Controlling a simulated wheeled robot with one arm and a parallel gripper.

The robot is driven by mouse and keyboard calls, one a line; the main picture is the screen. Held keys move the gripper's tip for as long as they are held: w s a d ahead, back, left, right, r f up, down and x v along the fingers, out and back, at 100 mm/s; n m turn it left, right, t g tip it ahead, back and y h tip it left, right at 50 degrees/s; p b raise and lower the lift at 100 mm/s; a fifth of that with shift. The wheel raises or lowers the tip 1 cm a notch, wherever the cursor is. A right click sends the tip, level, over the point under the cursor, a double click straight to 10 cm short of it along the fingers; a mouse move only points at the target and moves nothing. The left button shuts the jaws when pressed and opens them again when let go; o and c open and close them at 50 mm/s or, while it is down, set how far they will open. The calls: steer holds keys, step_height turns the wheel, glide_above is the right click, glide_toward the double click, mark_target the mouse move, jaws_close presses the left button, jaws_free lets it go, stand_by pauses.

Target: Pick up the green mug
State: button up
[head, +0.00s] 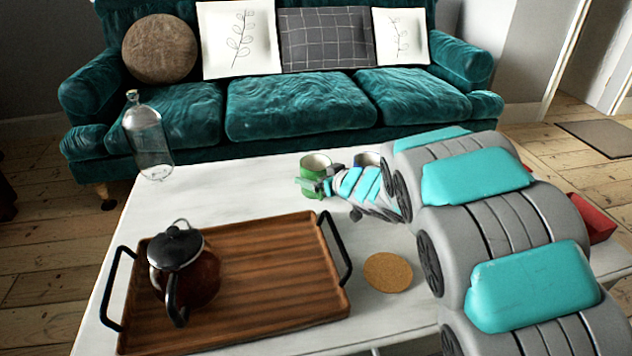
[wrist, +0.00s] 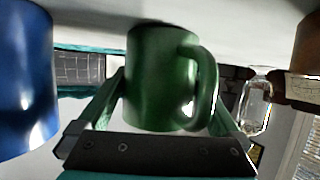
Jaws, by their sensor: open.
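The green mug (head: 313,180) stands on the white table near its far edge in the head view. In the wrist view, which looks upside down, the green mug (wrist: 160,80) fills the middle with its handle on the right. My gripper (head: 322,186) is at the mug in the head view. In the wrist view my gripper (wrist: 168,105) is open, with one finger on each side of the mug. I cannot tell whether the fingers touch it. My arm hides part of the table's right side.
A blue mug (wrist: 25,85) stands beside the green one and its rim shows in the head view (head: 366,159). A glass bottle (head: 148,140) stands at the far left. A wooden tray (head: 270,270) holds a dark teapot (head: 190,270). A cork coaster (head: 388,272) lies right of the tray.

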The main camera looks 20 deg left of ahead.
steer(key=shift+c, duration=0.2)
steer(key=c, duration=1.3)
